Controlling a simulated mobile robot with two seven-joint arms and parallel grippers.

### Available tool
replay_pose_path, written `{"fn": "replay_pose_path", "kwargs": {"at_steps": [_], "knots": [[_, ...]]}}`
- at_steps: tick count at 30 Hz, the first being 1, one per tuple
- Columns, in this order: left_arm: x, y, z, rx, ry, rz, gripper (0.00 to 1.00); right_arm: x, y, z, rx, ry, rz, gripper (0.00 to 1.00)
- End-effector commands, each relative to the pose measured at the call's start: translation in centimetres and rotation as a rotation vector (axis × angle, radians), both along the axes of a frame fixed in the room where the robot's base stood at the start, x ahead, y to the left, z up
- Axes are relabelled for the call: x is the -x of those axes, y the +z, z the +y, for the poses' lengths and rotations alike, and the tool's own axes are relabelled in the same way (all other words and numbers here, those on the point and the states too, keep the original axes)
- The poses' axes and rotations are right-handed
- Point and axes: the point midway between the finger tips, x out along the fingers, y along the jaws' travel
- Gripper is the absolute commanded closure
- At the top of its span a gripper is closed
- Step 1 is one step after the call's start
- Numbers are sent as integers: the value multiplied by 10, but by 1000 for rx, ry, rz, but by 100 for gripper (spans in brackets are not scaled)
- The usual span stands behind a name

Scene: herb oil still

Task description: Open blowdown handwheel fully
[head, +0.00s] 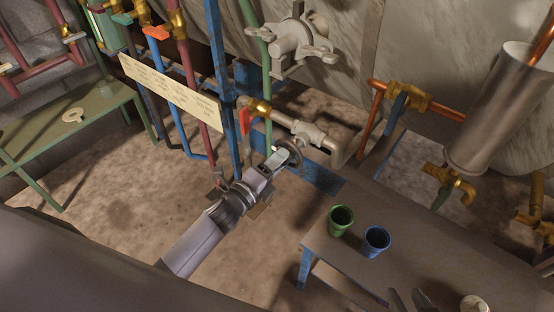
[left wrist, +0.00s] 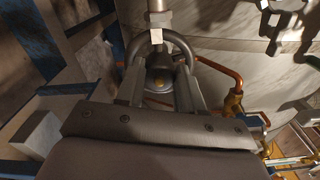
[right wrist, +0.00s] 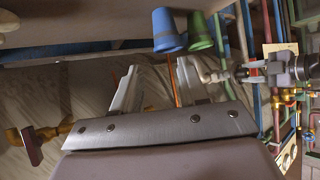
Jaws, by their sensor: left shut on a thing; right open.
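The blowdown handwheel (head: 290,153) is a small grey wheel at the end of a pale pipe fitting, in the middle of the head view. My left gripper (head: 277,161) is shut on its rim. In the left wrist view the grey wheel (left wrist: 150,46) shows between the fingers of my left gripper (left wrist: 160,80), with a brass-coloured spot at its hub. How far the wheel is turned cannot be told. My right gripper (right wrist: 158,78) is open and empty in the right wrist view; its fingertips (head: 410,298) show at the bottom of the head view, above the bench.
A green cup (head: 341,220) and a blue cup (head: 376,241) stand on the bench (head: 335,262) at right. A red-handled valve (head: 245,121), a blue post (head: 222,75) and a label board (head: 170,93) are close to my left arm. A metal cylinder (head: 500,110) stands at right.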

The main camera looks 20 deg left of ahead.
Motion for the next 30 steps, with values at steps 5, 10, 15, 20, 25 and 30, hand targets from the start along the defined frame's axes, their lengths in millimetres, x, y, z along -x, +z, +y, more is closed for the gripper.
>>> {"fn": "replay_pose_path", "kwargs": {"at_steps": [5, 10, 15, 20, 25, 30], "knots": [[0, 0, 0, 159, 1, 61, 94, 3, -2, -3, 1, -6, 15, 57], [1, -1, 0, 310, 1, 116, 94, 5, -2, -6, 2, -14, 27, 57], [0, -1, 0, 462, 1, 172, 94, 8, -5, -11, 7, -25, 43, 57], [1, -1, 0, 606, 0, 222, 94, 10, -5, -16, 9, -37, 53, 57], [0, -2, 0, 757, 2, 278, 94, 14, -7, -18, 6, -44, 64, 57], [1, -3, -1, 909, 0, 332, 94, 17, -7, -18, 7, -46, 75, 57]]}}
